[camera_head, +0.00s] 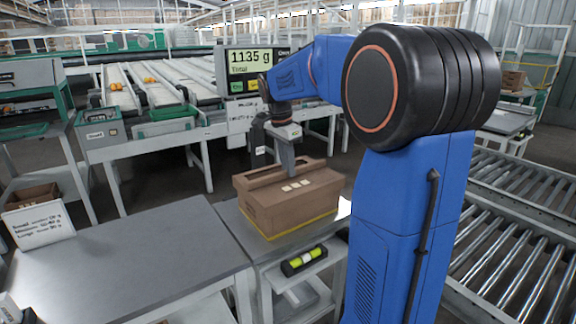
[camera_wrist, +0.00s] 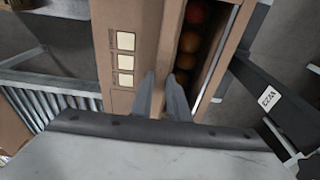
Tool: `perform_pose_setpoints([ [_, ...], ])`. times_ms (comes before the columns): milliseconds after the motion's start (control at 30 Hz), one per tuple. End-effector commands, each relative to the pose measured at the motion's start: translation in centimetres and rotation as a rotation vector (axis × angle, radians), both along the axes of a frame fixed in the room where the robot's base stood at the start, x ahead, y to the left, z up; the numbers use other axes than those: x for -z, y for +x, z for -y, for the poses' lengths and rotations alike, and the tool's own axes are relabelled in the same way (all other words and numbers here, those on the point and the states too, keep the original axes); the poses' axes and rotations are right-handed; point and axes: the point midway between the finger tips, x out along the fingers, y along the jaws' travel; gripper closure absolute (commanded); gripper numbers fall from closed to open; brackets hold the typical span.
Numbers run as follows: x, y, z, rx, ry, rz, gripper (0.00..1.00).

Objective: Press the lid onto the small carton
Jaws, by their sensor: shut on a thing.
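The small carton (camera_head: 250,206) is a brown cardboard box standing on the scale in the head view. Its brown lid (camera_head: 312,187), with several pale squares on top, covers the near part and leaves a gap along the far side. In the wrist view the lid (camera_wrist: 104,40) is on the left, and red and orange tomatoes (camera_wrist: 188,42) show through the gap beside the carton's rim (camera_wrist: 236,45). My gripper (camera_head: 291,170) points down over the carton. In the wrist view its fingers (camera_wrist: 167,85) are shut on the lid's edge beside the gap; their tips' exact contact is hard to see.
The scale display (camera_head: 250,70) reads 1135 g behind the carton. A black holder with a yellow-green item (camera_head: 304,259) sits in front. A roller conveyor (camera_head: 510,250) runs at right.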

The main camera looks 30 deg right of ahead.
Motion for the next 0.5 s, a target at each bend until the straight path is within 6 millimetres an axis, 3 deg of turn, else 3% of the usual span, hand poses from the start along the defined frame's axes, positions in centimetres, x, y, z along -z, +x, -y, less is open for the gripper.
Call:
perform_pose_setpoints([
  [500, 0.84, 0.0, 0.01, 0.0, 0.0, 0.0, 1.0],
])
